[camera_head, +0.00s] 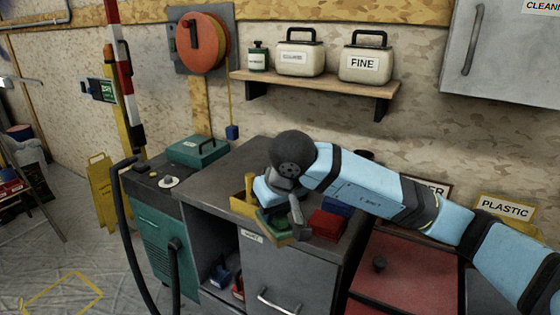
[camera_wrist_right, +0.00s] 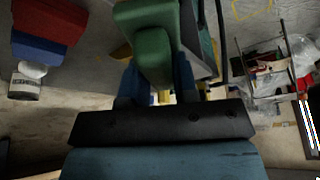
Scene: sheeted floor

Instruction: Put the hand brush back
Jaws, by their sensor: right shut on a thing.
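The hand brush (camera_head: 273,223) shows as a green body with a pale tan edge at the front of the grey bench top. My right gripper (camera_head: 286,205) is shut on it, and the wrist and gripper hide part of it. In the right wrist view the green brush (camera_wrist_right: 152,45) sits between the blue fingers (camera_wrist_right: 158,90). I cannot tell whether the brush touches the bench. My left gripper is in neither view.
The grey bench top (camera_head: 248,157) holds a yellow holder (camera_head: 243,203) left of the gripper, and red (camera_head: 328,225) and blue (camera_head: 337,205) blocks right of it. A wall shelf (camera_head: 318,84) with containers is behind. A green machine (camera_head: 160,238) stands left.

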